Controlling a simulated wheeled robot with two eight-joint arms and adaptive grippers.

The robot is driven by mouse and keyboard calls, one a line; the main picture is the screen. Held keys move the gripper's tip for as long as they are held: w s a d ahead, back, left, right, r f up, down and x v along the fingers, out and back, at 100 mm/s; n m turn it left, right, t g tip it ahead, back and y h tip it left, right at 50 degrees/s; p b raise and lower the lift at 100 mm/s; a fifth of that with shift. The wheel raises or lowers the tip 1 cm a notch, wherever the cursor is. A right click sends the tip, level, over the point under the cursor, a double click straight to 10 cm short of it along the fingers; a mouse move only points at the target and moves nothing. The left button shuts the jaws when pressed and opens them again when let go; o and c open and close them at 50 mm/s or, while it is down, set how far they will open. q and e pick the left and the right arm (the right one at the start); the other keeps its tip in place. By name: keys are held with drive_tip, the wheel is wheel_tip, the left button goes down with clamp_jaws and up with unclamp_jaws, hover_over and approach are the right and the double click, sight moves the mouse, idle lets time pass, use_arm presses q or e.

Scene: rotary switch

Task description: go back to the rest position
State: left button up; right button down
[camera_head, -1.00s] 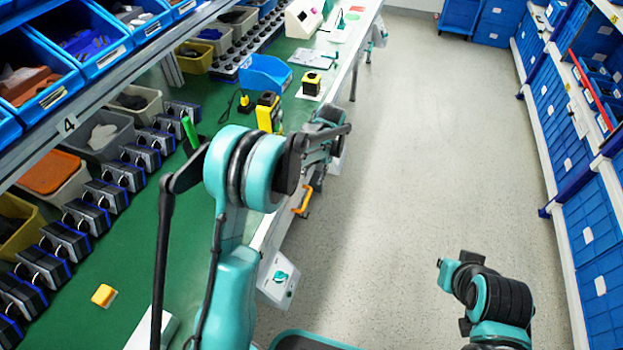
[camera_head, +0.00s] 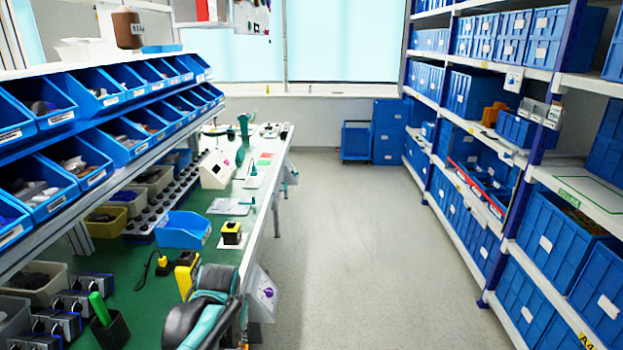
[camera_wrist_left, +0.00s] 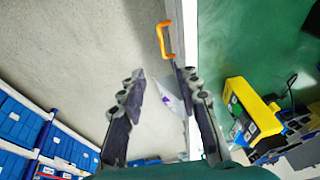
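My left gripper (camera_wrist_left: 160,90) is open in the left wrist view. Its two dark fingers are apart with nothing between them, above the pale floor beside the bench edge. In the head view my left arm (camera_head: 208,308) shows at the bottom beside the green bench (camera_head: 140,292), but its fingers cannot be made out. A small yellow and black box (camera_head: 231,233), perhaps the rotary switch, stands on a white sheet on the bench, apart from my arm. My right arm and gripper are out of view.
A yellow device (camera_head: 184,273) stands close by my left arm; a yellow device also shows in the left wrist view (camera_wrist_left: 252,104). An orange handle (camera_wrist_left: 164,38) is at the bench edge. The aisle floor (camera_head: 355,240) is clear up to the blue-bin shelving (camera_head: 530,225).

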use_arm(q)
drive_tip(key=s+d+r+t+h, duration=0.1)
drive_tip(key=s+t, duration=0.3)
drive_tip(key=s, duration=1.1)
drive_tip(key=shift+s, duration=0.4)
